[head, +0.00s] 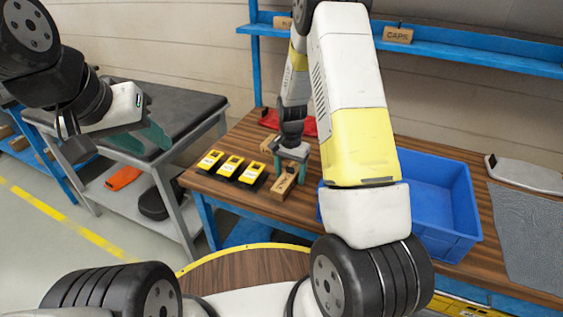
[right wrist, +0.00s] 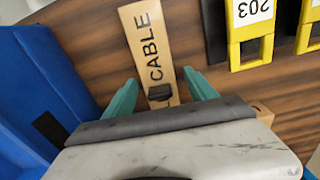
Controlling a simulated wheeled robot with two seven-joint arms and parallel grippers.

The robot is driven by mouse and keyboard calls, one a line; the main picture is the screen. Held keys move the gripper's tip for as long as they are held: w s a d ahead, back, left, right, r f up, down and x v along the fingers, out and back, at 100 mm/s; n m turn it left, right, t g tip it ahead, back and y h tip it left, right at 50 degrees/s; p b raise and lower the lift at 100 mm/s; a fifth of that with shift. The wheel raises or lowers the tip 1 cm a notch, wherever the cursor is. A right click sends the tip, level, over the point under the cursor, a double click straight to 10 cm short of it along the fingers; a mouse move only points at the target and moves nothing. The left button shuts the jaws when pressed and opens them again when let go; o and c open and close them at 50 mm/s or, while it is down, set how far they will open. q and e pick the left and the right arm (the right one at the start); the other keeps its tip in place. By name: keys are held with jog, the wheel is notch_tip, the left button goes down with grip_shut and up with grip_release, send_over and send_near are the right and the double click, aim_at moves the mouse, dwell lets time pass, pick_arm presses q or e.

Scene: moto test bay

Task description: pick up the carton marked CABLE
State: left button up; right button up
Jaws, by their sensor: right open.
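The carton marked CABLE (right wrist: 147,40) is a long tan box on the wooden bench, its black lettering readable in the right wrist view. It also shows in the head view (head: 283,187), below my right gripper (head: 291,163). In the right wrist view my right gripper (right wrist: 161,90) is open, its teal fingers apart on either side of the carton's near end. A small dark piece shows on the carton between them; I cannot tell whether the fingers touch the carton. My left gripper (head: 118,128) is over the grey cart, away from the carton; its jaw opening is unclear.
Several yellow-and-black units (head: 230,166) stand left of the carton. A blue bin (head: 462,210) stands to the right, partly behind my arm. Another tan box (head: 268,144) and a red item (head: 269,118) lie behind. A blue shelf (head: 450,45) runs above the bench.

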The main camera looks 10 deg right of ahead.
grip_shut()
jog(key=shift+r, duration=0.2)
